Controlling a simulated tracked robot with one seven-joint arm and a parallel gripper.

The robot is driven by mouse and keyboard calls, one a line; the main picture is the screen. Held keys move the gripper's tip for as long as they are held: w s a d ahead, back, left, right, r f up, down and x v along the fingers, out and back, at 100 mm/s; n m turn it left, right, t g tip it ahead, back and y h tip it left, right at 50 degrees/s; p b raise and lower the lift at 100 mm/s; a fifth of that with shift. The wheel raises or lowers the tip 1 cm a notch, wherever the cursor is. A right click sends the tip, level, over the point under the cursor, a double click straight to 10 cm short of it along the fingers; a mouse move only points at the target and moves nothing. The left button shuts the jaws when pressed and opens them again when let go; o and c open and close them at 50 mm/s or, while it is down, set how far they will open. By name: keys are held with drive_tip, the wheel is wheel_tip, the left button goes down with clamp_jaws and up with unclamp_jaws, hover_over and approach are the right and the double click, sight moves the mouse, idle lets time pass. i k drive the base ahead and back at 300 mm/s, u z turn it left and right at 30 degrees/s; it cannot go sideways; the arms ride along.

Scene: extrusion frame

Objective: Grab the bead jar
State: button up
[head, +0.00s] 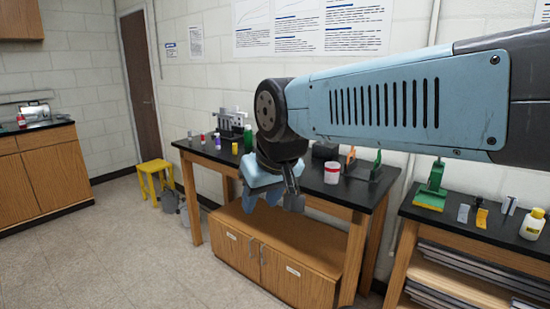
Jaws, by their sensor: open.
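No container can be identified for certain as the bead jar. A white jar with red bands (332,172) stands on the black-topped workbench, right of my gripper. My wrist hides part of the bench middle.
The black bench top (310,186) also carries a grey metal fixture (231,122) and clamp-like tools. A second bench at the right holds a green press (432,188) and a yellow-capped bottle (533,224). A yellow stool (153,168) stands left. Floor at lower left is clear.

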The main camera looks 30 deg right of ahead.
sight(332, 170)
drive_tip(key=z, duration=1.3)
drive_tip(key=k, duration=1.3)
drive_tip(key=z, duration=0.25)
drive_tip(key=i, duration=0.65)
drive_tip(key=z, duration=0.65)
drive_tip(key=i, duration=1.1)
drive_tip(key=u, duration=0.35)
drive_tip(key=i, duration=0.85)
drive_tip(key=u, duration=0.85)
